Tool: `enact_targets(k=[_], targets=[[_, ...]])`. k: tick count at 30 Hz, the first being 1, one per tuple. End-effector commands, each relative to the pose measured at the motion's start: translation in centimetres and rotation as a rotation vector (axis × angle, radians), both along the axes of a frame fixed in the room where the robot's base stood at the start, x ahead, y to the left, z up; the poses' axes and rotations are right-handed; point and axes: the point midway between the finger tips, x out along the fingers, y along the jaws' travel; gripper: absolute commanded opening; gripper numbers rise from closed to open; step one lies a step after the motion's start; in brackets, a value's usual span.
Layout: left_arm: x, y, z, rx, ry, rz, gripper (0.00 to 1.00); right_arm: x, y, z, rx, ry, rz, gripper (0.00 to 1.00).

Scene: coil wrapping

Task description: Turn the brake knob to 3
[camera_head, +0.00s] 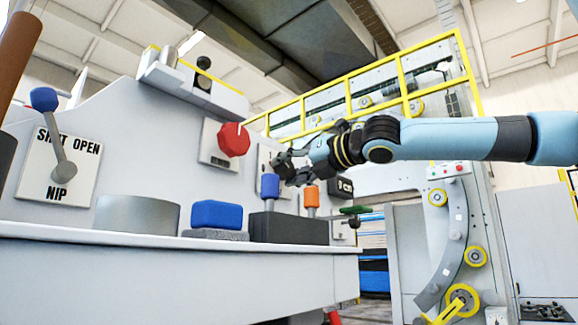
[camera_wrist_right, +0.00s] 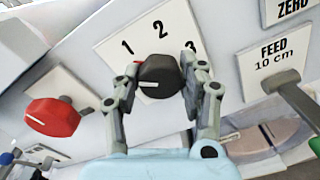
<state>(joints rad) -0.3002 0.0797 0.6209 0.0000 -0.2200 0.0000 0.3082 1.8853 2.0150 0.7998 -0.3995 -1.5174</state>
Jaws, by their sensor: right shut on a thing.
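The brake knob (camera_wrist_right: 158,77) is black and round with a white pointer line, on a white plate (camera_wrist_right: 125,35) marked 1, 2 and 3. In the wrist view the pointer line lies toward the knob's lower left, away from the 3. My right gripper (camera_wrist_right: 158,82) has its two fingers around the knob, one on each side, shut on it. In the head view my right gripper (camera_head: 287,167) reaches in from the right to the panel and covers the knob. The plate is mostly hidden there. My left gripper is not in view.
A red knob (camera_head: 233,139) is left of the gripper. A lever (camera_wrist_right: 297,98) stands by the FEED plate (camera_wrist_right: 272,66). Below my right gripper, blue (camera_head: 270,186) and orange (camera_head: 311,196) handles stand in a dark block (camera_head: 285,229). A NIP lever (camera_head: 62,150) is far left.

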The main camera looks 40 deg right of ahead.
Motion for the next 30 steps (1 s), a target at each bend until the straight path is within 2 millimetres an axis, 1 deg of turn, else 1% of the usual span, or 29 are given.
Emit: enact_targets(k=[12,30], targets=[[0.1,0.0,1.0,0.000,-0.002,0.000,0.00,0.0,-0.1,0.2,0.395,0.031,-0.001,0.09],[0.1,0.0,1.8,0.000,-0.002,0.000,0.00,0.0,-0.2,0.0,0.963,0.080,-0.001,0.09]])
